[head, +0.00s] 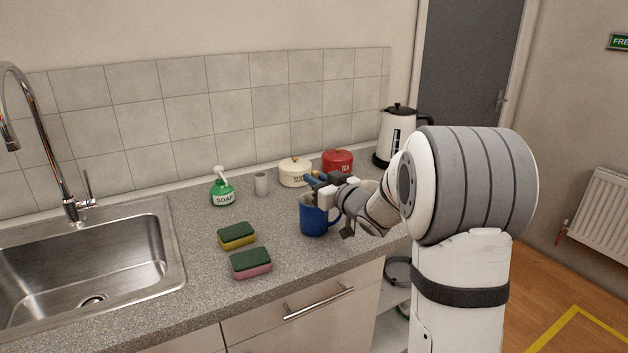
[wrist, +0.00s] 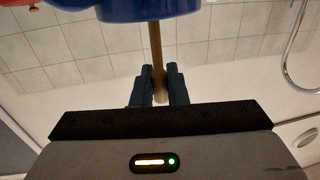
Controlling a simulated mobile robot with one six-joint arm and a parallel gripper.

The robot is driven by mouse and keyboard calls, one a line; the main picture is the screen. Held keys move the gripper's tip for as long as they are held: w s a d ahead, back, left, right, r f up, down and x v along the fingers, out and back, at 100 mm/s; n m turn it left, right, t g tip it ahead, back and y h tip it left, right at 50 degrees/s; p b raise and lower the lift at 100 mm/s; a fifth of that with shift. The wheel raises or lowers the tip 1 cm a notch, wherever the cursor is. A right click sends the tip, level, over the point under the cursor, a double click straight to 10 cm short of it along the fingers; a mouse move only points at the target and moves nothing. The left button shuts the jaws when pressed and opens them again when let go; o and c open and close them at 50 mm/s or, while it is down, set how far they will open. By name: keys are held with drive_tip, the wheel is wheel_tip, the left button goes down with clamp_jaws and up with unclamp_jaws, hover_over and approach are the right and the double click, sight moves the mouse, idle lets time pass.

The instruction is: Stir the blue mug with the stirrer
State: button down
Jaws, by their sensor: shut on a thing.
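The blue mug (head: 313,220) stands upright on the worktop at the centre of the head view. Part of it also shows at the top edge of the wrist view (wrist: 150,9). In the wrist view the fingers (wrist: 159,88) are shut on the stirrer (wrist: 154,45), a thin brown stick. The stirrer runs from the fingers toward the mug, and its far end is hidden behind the mug. I cannot make out the stirrer in the head view.
Behind the mug stand a cream canister (head: 295,173), a red tea canister (head: 338,161) and a kettle (head: 400,137). Two sponges (head: 237,236) (head: 251,264) lie between the mug and the sink (head: 90,265).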

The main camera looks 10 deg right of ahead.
drive_tip(key=shift+r+p, duration=3.55)
drive_tip(key=shift+r, duration=1.15)
